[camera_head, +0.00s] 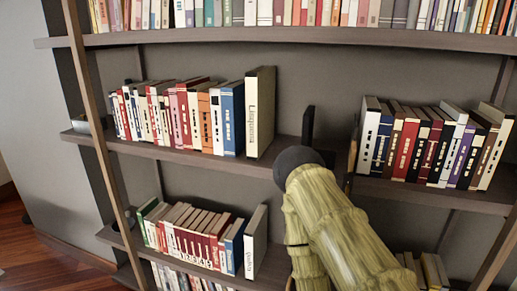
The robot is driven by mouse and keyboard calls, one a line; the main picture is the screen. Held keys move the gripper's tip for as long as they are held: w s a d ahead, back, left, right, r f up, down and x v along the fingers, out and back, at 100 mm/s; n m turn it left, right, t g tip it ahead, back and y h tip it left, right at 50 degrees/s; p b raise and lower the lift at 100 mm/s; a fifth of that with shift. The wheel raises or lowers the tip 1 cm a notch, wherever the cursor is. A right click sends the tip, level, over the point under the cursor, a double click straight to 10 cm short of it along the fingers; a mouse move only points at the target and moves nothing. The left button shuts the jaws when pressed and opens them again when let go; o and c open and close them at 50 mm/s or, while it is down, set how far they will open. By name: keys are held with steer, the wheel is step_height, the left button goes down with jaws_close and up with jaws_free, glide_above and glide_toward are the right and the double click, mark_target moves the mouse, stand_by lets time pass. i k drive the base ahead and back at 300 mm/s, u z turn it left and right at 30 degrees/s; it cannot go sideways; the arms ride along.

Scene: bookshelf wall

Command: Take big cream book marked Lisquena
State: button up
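The big cream book (261,112) stands upright on the middle shelf of the left bay, at the right end of a row. Its spine carries dark vertical lettering that looks like Lisquena. It is taller than its neighbours and touches or nearly touches a blue book (232,118) on its left. Its right side is free. My arm (338,225), in a yellow-green cover with a dark rounded joint, rises in front of the shelves to the right of the book and apart from it. My gripper is not visible.
A thin black upright piece (308,125), perhaps a bookend, stands right of the cream book with a bare gap between. A smaller white book (256,242) ends the row below. Another row of books (425,145) fills the right bay. A wooden post (97,130) slants at left.

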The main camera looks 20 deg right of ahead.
mark_target(260, 82)
steer(key=u, duration=3.55)
steer(key=k, duration=1.8)
steer(key=z, duration=0.9)
